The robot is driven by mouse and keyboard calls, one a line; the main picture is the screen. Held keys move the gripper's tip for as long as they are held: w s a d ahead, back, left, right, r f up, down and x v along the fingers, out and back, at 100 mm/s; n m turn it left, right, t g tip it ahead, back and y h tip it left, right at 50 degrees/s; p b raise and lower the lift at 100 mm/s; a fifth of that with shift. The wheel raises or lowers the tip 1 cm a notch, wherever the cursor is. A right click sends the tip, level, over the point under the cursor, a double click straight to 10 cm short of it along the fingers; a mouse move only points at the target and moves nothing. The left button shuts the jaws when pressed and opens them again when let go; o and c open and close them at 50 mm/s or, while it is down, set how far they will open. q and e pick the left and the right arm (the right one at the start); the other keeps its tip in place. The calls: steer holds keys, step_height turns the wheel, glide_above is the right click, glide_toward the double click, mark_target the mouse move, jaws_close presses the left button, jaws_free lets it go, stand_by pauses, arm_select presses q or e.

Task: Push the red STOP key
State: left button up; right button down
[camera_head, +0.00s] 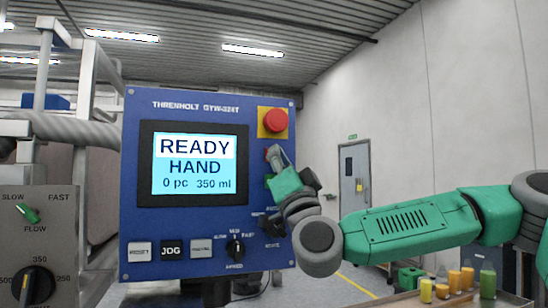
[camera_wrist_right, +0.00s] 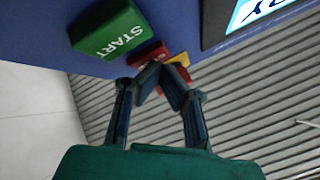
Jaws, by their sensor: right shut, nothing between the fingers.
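The blue control panel (camera_head: 137,215) stands upright in front of me. The red STOP key (camera_wrist_right: 147,53) shows in the right wrist view beside the green START key (camera_wrist_right: 108,31), its lettering mostly covered by my fingers. In the head view only a small red bit of it shows behind my gripper. My right gripper (camera_head: 272,152) is shut and empty, with its fingertips (camera_wrist_right: 160,78) right at the red key. I cannot tell if they touch it. My left gripper is not in view.
A red mushroom button (camera_head: 275,121) on a yellow base sits just above my right fingertips. The screen (camera_head: 200,165) reads READY, HAND, 0 pc, 350 ml. Below are the JOG key (camera_head: 171,251) and a speed knob (camera_head: 235,248). Bottles (camera_head: 487,280) stand at the lower right.

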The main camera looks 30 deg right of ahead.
steer(key=shift+s, duration=0.1)
steer(key=shift+s+a+b, duration=0.15)
steer(key=shift+s+b, duration=0.2)
steer(key=shift+s, duration=0.35)
steer(key=shift+s+a+b, duration=0.2)
steer(key=shift+s+b, duration=0.05)
steer(key=shift+s, duration=0.55)
steer(key=shift+s+a+b, duration=0.2)
steer(key=shift+s+b, duration=0.1)
steer(key=shift+s, duration=0.5)
steer(key=shift+s+a+b, duration=0.2)
steer(key=shift+s+b, duration=0.05)
steer(key=shift+s, duration=0.55)
steer(key=shift+f, duration=0.15)
